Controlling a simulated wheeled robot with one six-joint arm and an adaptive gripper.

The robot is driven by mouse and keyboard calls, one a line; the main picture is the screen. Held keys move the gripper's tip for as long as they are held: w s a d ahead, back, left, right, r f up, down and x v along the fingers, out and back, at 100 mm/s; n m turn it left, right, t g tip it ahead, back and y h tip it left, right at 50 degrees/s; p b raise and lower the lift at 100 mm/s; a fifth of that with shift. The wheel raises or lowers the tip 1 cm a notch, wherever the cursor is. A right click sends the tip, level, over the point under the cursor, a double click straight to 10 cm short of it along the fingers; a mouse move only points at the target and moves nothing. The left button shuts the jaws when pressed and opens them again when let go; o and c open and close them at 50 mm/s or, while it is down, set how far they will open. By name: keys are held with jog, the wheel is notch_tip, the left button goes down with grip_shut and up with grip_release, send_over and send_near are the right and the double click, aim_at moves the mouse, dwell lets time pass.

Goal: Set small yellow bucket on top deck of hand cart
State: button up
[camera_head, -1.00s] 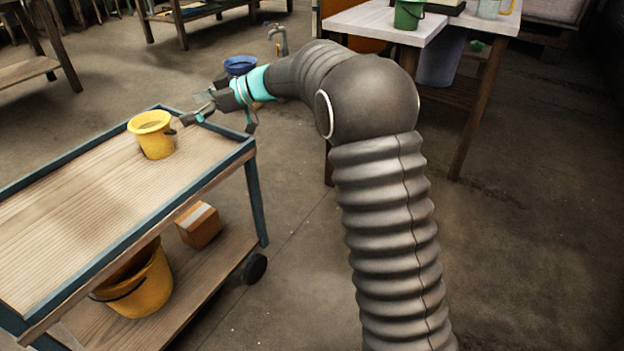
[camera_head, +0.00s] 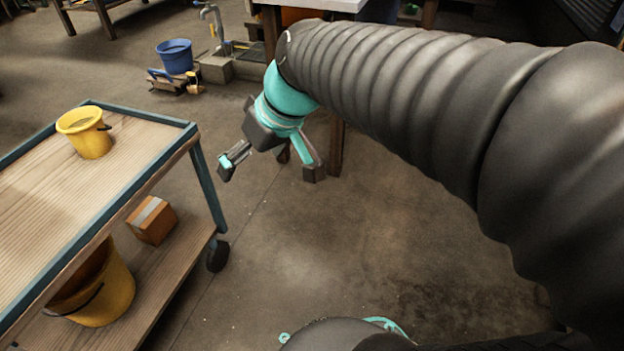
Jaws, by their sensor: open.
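The small yellow bucket (camera_head: 86,134) stands upright on the top deck of the hand cart (camera_head: 52,198), close to its far end. My gripper (camera_head: 268,172) is open and empty, its two fingers spread. It is to the right of the cart, apart from the bucket and over the open floor. A larger yellow bucket (camera_head: 105,292) stands on the cart's lower deck, partly hidden by the top deck.
A cardboard box (camera_head: 152,220) sits on the lower deck. A blue bucket (camera_head: 175,56) stands behind, near a tap (camera_head: 213,28). A table leg (camera_head: 336,150) rises behind my gripper. The concrete floor right of the cart is clear.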

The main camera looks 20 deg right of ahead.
jog(key=s+d+f+m+t+h, duration=0.1)
jog(key=s+d+f+m+h, duration=0.3)
jog(key=s+d, duration=0.5)
jog(key=shift+s+f+m+t, duration=0.3)
jog(key=shift+s+m, duration=0.2)
jog(key=shift+s, duration=0.25)
jog(key=shift+r, duration=0.1)
notch_tip(320, 180, up, 5)
jog(key=p, duration=0.5)
